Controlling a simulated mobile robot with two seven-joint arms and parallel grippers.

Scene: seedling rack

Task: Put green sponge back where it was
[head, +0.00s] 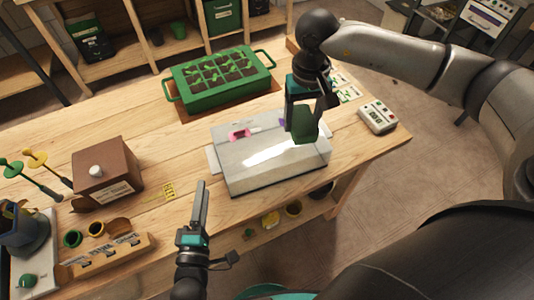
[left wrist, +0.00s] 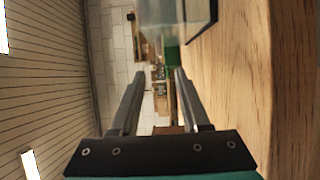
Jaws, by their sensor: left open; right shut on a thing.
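The green sponge (head: 305,124) is a dark green block held in my right gripper (head: 303,104), which points down. It is over the right part of a pale, glossy box (head: 250,180); I cannot tell whether it touches the box. Pink and purple items show at the box's back. My left gripper (head: 200,187) is open and empty in front of the box's left side. The left wrist view shows its two spread fingers (left wrist: 159,75) with nothing between them, and part of a clear-walled box (left wrist: 175,12) beyond.
A green seedling tray (head: 222,80) stands behind the box. A brown box (head: 107,171) with a white knob and a wooden label holder (head: 108,254) are at left. A white timer-like device (head: 378,117) lies near the right table edge.

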